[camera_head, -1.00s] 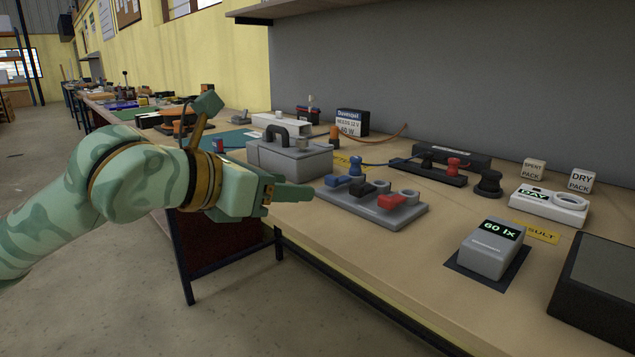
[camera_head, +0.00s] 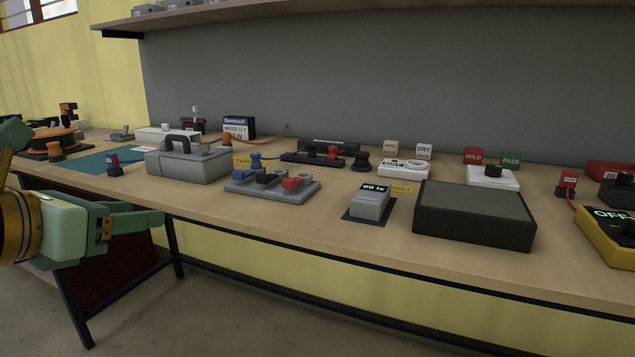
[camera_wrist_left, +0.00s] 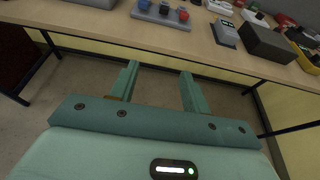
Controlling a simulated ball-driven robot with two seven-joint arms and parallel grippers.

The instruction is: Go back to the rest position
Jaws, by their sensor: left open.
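My left gripper (camera_head: 138,216) is at the left of the head view, in front of the workbench's front edge and a little below its top. In the left wrist view my left gripper (camera_wrist_left: 158,84) is open, with nothing between its two green fingers. The floor and the bench's front edge show past the fingertips. My right gripper is in neither view.
The workbench (camera_head: 330,222) carries a grey box with a handle (camera_head: 188,162), a grey plate with coloured plugs (camera_head: 272,186), a light meter (camera_head: 370,203), a dark box (camera_head: 474,214) and a yellow "OFF" unit (camera_head: 606,236). Free floor lies before it.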

